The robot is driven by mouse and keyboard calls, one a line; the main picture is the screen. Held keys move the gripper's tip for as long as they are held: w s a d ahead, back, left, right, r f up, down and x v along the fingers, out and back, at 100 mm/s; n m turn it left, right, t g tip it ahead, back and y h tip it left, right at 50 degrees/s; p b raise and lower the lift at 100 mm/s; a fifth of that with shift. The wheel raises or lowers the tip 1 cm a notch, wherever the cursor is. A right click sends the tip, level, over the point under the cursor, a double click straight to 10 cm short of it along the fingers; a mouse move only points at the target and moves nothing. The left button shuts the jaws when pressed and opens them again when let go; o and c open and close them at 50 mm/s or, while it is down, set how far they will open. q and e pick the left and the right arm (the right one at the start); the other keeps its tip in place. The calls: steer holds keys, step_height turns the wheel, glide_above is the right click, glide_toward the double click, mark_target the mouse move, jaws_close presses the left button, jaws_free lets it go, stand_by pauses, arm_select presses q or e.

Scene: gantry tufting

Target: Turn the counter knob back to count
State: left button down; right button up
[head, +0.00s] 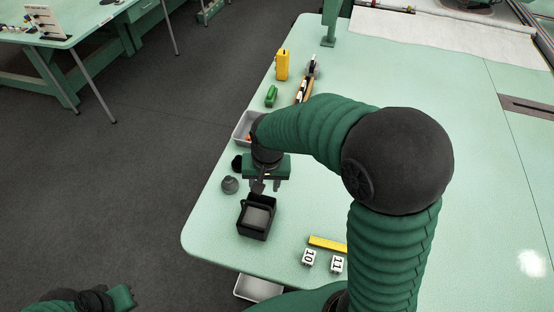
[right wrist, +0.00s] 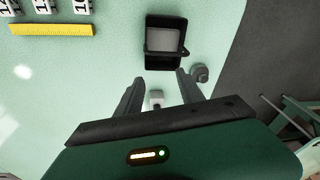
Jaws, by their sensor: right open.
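My right gripper (head: 264,187) hangs over the near left part of the green table, fingers apart. It also shows in the right wrist view (right wrist: 160,78), with its fingertips just short of a black box with a grey inside (right wrist: 165,42). In the head view this box (head: 256,217) stands just in front of the gripper. A small grey round knob-like piece (head: 229,184) lies left of the fingers, and also shows in the right wrist view (right wrist: 200,73). I cannot tell which part is the counter knob. My left gripper (head: 122,297) is at the bottom left, away from the table.
A yellow bar (head: 327,243) and number blocks (head: 309,257) lie right of the box. A grey tray (head: 243,126), a green item (head: 271,96) and a yellow block (head: 282,64) stand farther back. The table's left edge is close. The table's right side is largely clear.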

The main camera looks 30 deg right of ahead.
steer(key=w+d+r+m+g+b, duration=0.2)
steer(key=w+d+r+m+b, duration=0.1)
steer(key=w+d+m, duration=1.35)
steer(key=a+f, duration=0.1)
steer(key=f, duration=0.4)
steer(key=s+f+m, duration=0.1)
steer(key=f, duration=0.5)
steer(key=a+f+m+b, duration=0.1)
steer(key=f, duration=0.4)
steer(key=shift+s+a+f, duration=0.3)
steer(key=shift+a+f, duration=0.05)
jaws_close()
